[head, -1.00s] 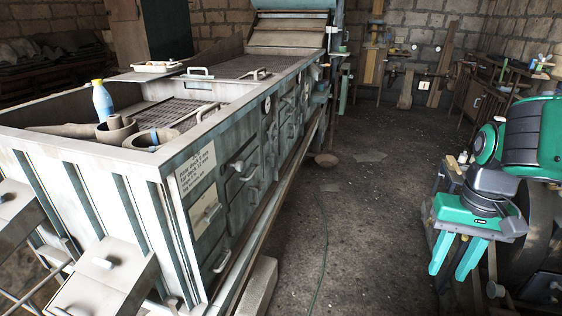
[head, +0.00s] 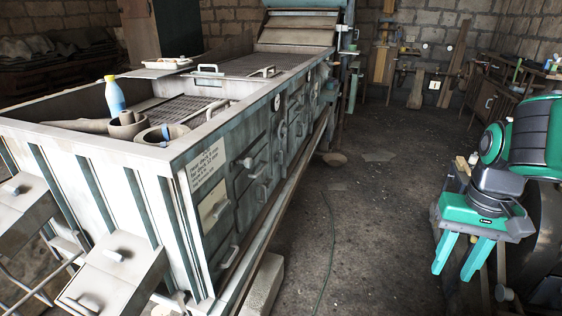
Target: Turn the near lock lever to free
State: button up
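My gripper (head: 462,266) hangs at the right side of the head view, fingers pointing down. Its two green fingers are apart with nothing visible between them, and the floor shows through the gap. I cannot pick out the near lock lever for certain. A dark wheel (head: 544,235) stands behind my arm at the right edge, partly hidden by it. No contact between my gripper and any object is visible.
A long pale machine with drawers and handles (head: 262,170) fills the left, with a written label (head: 205,167) on its side. A blue-white bottle (head: 115,97) stands in its top. A pale block (head: 265,284) lies at its foot. The middle floor (head: 370,210) is mostly clear.

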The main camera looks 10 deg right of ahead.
aim_at(280, 157)
jog(key=u, duration=2.75)
jog(key=k, duration=0.8)
jog(key=z, duration=2.05)
jog(key=i, duration=1)
